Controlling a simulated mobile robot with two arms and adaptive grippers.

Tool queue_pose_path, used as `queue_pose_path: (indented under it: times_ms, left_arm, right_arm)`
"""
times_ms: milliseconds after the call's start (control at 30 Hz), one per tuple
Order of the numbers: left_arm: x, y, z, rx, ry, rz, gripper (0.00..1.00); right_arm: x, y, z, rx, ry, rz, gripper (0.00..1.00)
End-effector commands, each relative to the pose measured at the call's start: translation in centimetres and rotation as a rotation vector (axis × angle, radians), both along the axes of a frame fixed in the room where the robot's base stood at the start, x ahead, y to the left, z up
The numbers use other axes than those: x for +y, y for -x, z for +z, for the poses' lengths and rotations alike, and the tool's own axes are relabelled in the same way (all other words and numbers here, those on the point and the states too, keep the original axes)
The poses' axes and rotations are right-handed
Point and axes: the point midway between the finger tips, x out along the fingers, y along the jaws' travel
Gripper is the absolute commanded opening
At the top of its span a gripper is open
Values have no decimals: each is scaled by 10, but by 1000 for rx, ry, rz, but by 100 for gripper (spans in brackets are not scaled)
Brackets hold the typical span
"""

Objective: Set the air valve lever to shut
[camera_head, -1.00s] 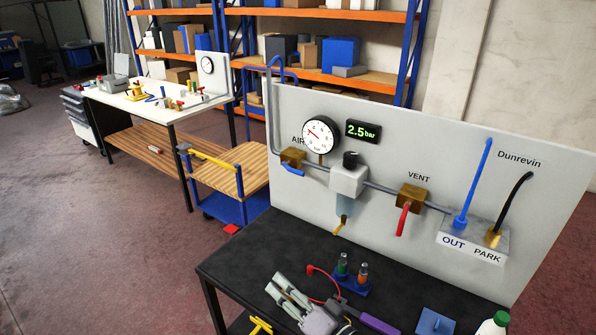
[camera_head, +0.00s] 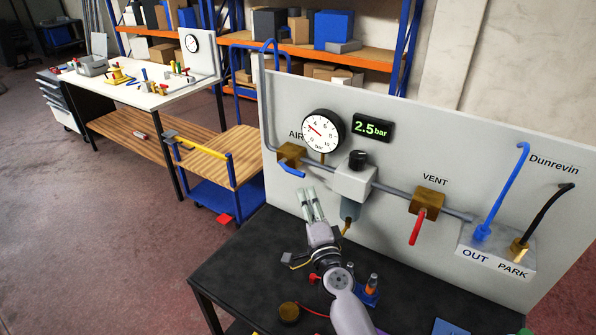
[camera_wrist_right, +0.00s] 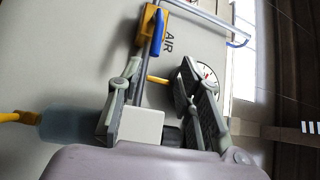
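The air valve (camera_head: 291,153) is a brass block on the grey panel, under the AIR label. Its blue lever (camera_head: 292,170) lies roughly along the pipe, pointing right and slightly down. The brass block (camera_wrist_right: 150,30) and blue lever (camera_wrist_right: 158,34) also show at the top of the right wrist view. My right gripper (camera_head: 312,194) is below and right of the lever, pointing up toward it, apart from it. In the right wrist view its fingers (camera_wrist_right: 160,76) are spread with nothing held between them. My left gripper is not in view.
The regulator (camera_head: 354,180) with its bowl is close to the right of my right gripper. A pressure gauge (camera_head: 323,132) and a 2.5 bar display (camera_head: 372,128) sit above. The red vent lever (camera_head: 418,227) hangs farther right. The black bench top (camera_head: 245,262) is clear at left.

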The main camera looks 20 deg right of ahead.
Motion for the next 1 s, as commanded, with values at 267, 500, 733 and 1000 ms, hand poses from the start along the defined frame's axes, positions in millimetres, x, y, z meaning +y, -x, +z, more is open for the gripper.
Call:
queue_pose_path:
  times_ms: [267, 500, 733, 1000]
  left_arm:
    - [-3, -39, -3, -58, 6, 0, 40]
    - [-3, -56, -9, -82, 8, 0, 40]
    - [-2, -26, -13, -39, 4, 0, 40]
    - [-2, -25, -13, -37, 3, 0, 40]
  right_arm:
    - [-7, -60, 8, -2, 3, 1, 33]
    - [-11, -94, 13, -2, 2, 1, 33]
    - [-12, -105, 15, -1, 2, 1, 33]
    - [-12, -105, 15, 0, 2, 1, 30]
